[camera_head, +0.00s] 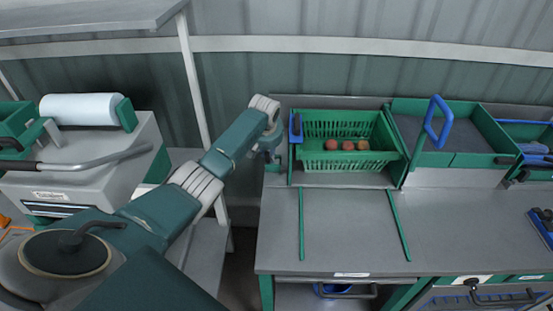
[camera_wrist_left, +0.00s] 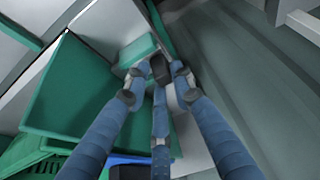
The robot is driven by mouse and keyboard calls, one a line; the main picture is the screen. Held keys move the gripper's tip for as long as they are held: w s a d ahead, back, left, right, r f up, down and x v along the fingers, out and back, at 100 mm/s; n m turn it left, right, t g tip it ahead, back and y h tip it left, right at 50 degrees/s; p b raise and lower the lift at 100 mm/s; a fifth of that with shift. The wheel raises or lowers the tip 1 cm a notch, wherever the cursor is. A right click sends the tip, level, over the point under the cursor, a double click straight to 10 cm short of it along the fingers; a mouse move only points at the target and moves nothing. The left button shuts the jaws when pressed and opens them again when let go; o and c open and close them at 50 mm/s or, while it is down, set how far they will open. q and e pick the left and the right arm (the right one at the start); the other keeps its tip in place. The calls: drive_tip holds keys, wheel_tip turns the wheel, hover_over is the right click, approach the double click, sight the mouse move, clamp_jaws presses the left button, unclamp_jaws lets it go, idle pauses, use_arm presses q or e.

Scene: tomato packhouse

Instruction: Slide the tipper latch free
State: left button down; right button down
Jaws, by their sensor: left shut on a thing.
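The tipper (camera_head: 291,172) is a green frame at the back of the bench, holding a green slotted crate (camera_head: 350,165) with several red tomatoes. A small upright blue part (camera_head: 296,127) is at its left side. My left gripper (camera_head: 272,155) is low beside the tipper's left edge. In the left wrist view its blue fingers (camera_wrist_left: 160,80) are closed together near a green block (camera_wrist_left: 137,50). They are shut on the tipper latch, which the fingers mostly hide; how far it has slid cannot be told. My right gripper is not in view.
Two green rails (camera_head: 302,225) run forward over clear grey bench top. A green tray with an upright blue handle (camera_head: 438,122) stands right of the crate. A white post (camera_head: 193,80) stands behind my left arm.

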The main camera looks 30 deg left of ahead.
use_arm(q)
drive_tip(key=shift+a+r, duration=0.25)
drive_tip(key=shift+a, duration=0.15)
drive_tip(key=c, duration=1.7)
unclamp_jaws()
drive_tip(key=shift+a, duration=0.1)
drive_tip(key=shift+c, duration=0.2)
drive_tip(key=shift+o, duration=0.5)
drive_tip(key=shift+a, duration=0.1)
drive_tip(key=shift+s+f, duration=0.15)
drive_tip(key=shift+s, duration=0.1)
drive_tip(key=shift+r, duration=0.35)
drive_tip(key=v, duration=1.1)
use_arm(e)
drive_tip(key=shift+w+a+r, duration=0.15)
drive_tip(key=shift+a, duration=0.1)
